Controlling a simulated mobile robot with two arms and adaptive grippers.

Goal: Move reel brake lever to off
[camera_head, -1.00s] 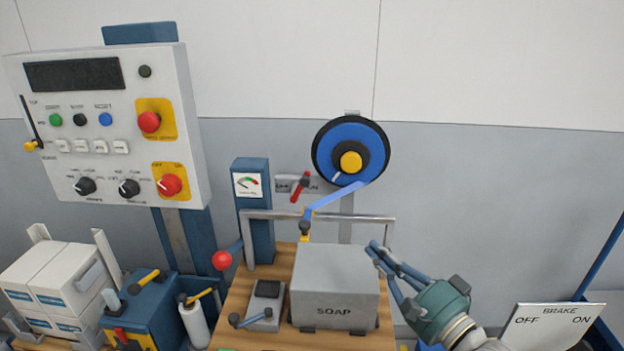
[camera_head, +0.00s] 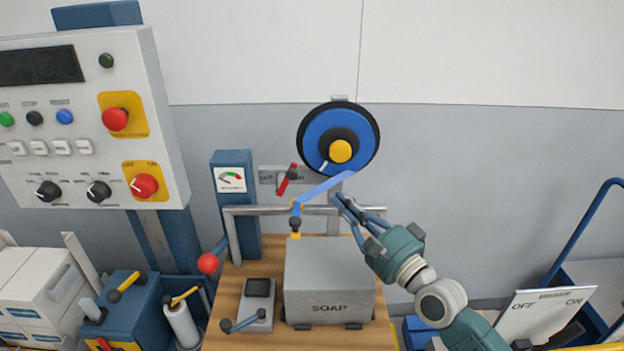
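The blue reel (camera_head: 318,138) with a yellow hub (camera_head: 341,151) hangs on the wall. Left of it, a red lever (camera_head: 287,179) sits tilted on a small grey wall plate (camera_head: 267,175), its top leaning right. The plate's lettering is too small and partly covered to read surely. My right gripper (camera_head: 343,202) is below the reel, right of the lever and apart from it, in front of the metal rail. Its fingers converge and its tips look close together, with nothing seen between them. My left gripper is not in view.
A blue strap (camera_head: 325,188) runs from the reel to a yellow clip (camera_head: 296,220) at the metal rail (camera_head: 262,211). A grey SOAP box (camera_head: 330,275) stands below. A red-knobbed lever (camera_head: 208,263) is left. A BRAKE OFF/ON placard (camera_head: 545,310) is lower right.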

